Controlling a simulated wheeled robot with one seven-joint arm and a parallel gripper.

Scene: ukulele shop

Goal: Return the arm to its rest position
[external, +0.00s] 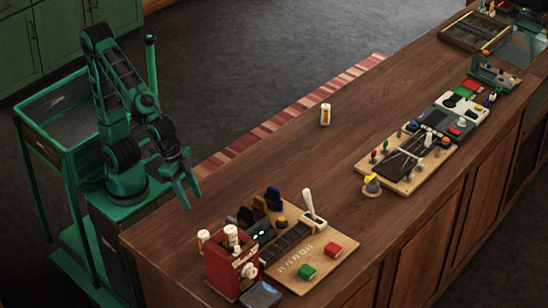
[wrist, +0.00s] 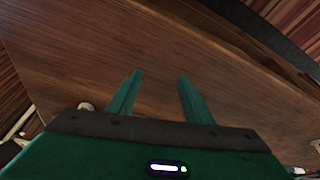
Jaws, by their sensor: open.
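My green arm rises from its base at the left end of the counter and bends over in the external view. My gripper (external: 187,187) hangs pointing down near the counter's left edge, with its fingers apart and nothing between them. In the wrist view my gripper (wrist: 158,88) shows two green fingers spread over bare brown wood. The gripper appears above the counter surface; the exact gap cannot be told.
The wooden counter (external: 270,165) holds a red box (external: 230,268) and a board with green and red blocks (external: 340,250) near the front. A small white-and-tan bottle (external: 325,115) stands alone mid-counter. Boards with gadgets (external: 405,165) line the right. A green cart frame (external: 45,120) stands at left.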

